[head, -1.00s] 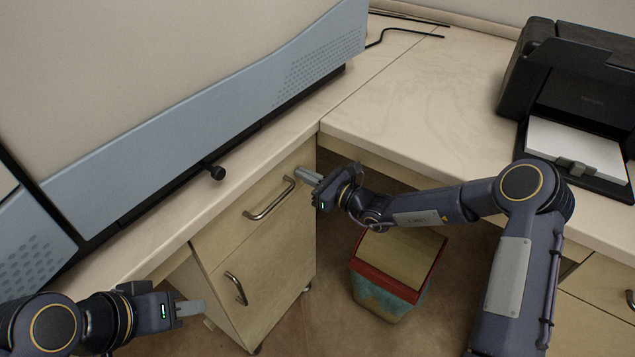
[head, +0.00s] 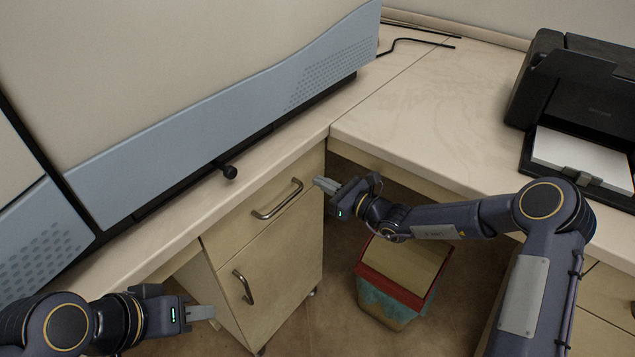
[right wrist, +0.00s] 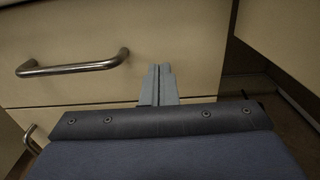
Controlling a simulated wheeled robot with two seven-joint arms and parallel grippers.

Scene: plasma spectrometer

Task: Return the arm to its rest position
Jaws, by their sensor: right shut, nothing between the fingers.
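My right gripper (head: 326,186) is shut and empty, just right of the top drawer handle (head: 277,199) in the head view. In the right wrist view its closed fingers (right wrist: 158,86) stand in front of the drawer front, to the right of the handle (right wrist: 73,65) and apart from it. My left gripper (head: 202,313) is at the lower left of the head view, in front of the cabinet; its fingers look pressed together, with nothing seen between them.
The drawer cabinet (head: 285,270) stands under the counter that bears the large spectrometer (head: 200,80). A bin with a red rim (head: 395,289) stands on the floor below my right arm. A black printer (head: 585,90) sits on the right counter (head: 430,125). The drawers look closed.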

